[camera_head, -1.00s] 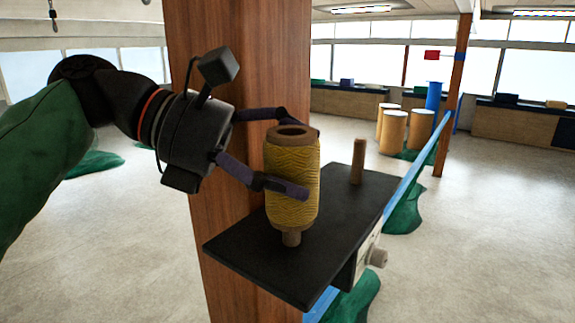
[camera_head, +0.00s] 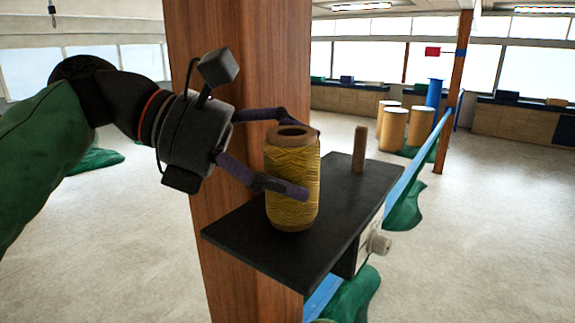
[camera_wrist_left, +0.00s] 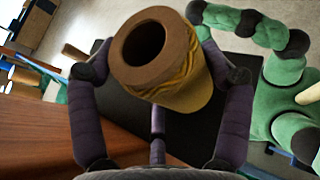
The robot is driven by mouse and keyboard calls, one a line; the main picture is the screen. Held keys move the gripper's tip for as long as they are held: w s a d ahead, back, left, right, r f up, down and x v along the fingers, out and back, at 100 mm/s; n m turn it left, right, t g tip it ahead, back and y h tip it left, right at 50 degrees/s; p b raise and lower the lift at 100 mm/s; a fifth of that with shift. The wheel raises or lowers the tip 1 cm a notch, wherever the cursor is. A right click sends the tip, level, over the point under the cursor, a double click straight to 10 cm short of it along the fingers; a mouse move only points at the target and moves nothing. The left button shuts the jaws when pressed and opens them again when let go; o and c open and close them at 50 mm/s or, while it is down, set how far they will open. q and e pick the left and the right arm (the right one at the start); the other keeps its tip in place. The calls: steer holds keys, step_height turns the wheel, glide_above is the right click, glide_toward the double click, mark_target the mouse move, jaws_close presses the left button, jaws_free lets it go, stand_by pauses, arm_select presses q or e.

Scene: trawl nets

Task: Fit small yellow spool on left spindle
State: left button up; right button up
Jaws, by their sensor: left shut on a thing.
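The small yellow spool (camera_head: 292,185) stands upright between the fingers of my left gripper (camera_head: 287,155). In the left wrist view the spool (camera_wrist_left: 182,80) shows its brown core with a dark open hole. The gripper is shut on its sides. The spool is over the left end of the black shelf (camera_head: 250,245), its lower end at or very close to the shelf top. The left spindle is hidden, and no peg shows below the spool. The right spindle (camera_head: 359,150) stands bare on the shelf. My right gripper is not in view.
A wooden post (camera_head: 240,60) rises right behind the gripper and shelf. A blue rail (camera_head: 408,178) runs behind the shelf, with green netting (camera_head: 405,208) beside it. Large yellow spools (camera_head: 394,128) stand far back. The shelf is bare between the spool and the right spindle.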

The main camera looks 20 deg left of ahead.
arm_select(q)
steer(key=shift+f, duration=0.4)
steer(key=o, duration=1.2)
steer(key=shift+c, duration=0.2)
steer(key=v, duration=1.2)
steer(key=shift+f, duration=0.1)
